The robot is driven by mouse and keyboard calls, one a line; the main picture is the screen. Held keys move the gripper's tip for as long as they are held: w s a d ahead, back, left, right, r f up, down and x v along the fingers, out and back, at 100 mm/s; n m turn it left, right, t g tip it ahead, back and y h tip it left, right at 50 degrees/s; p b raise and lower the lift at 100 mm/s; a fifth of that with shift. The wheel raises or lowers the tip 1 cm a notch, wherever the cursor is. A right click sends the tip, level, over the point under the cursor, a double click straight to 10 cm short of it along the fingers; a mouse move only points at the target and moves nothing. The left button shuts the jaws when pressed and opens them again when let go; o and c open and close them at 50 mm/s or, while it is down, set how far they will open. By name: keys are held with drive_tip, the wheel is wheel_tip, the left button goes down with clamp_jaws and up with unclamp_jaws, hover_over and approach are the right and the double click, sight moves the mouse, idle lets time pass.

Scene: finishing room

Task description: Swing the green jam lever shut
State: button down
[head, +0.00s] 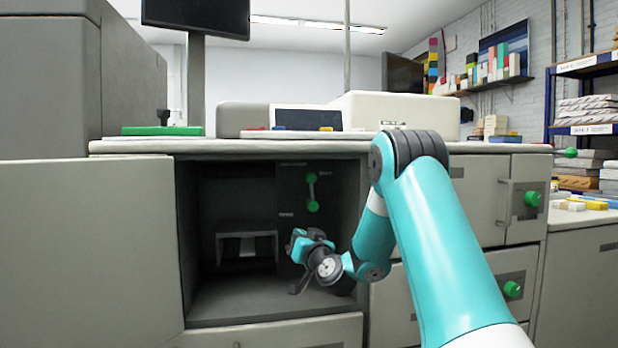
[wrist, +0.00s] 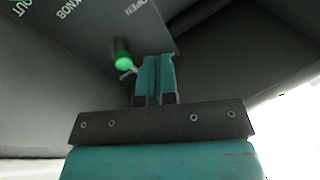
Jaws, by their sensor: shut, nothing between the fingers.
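The green jam lever (head: 312,192) is on a dark panel inside the open bay in the head view. It shows as a grey bar with a green end above and another below, standing nearly upright. The wrist view shows a green knob (wrist: 123,58) on the lettered panel, near the word OPEN, with a thin grey rod beside it. My gripper (head: 298,241) is inside the bay, below and slightly left of the lever. Its teal fingers (wrist: 155,75) are shut and empty, just right of the knob in the wrist view. I cannot tell whether they touch it.
The bay (head: 260,305) has a side wall close on the right and a counter edge above. A grey bracket (head: 246,228) stands at its back left. A cabinet (head: 497,190) with green knobs is right of my arm. The bay floor at front left is clear.

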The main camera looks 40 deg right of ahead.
sight(312, 192)
drive_tip(key=w+a+f+n+g+p, duration=0.3)
drive_tip(key=w+f+n+g+p, duration=0.15)
drive_tip(key=n, duration=0.25)
drive_tip(key=s+a+r+n+g+h+p, duration=0.1)
drive_tip(key=s+r+n+g+h+p, duration=0.1)
drive_tip(key=r+n+h+p, duration=0.5)
drive_tip(key=s+a+r+n+g+h+p, duration=0.1)
drive_tip(key=s+r+n+h+p, duration=0.15)
drive_tip(key=r+p, duration=0.45)
drive_tip(key=w+d+r, duration=0.1)
drive_tip(key=w+d, duration=0.2)
drive_tip(key=d, duration=0.3)
drive_tip(key=w+d+r, duration=0.2)
drive_tip(key=w+d, duration=0.1)
drive_tip(key=d, duration=0.2)
drive_tip(key=shift+d+r, duration=0.3)
drive_tip(key=shift+d, duration=0.1)
drive_tip(key=shift+w+m, duration=0.1)
drive_tip(key=shift+m, duration=0.15)
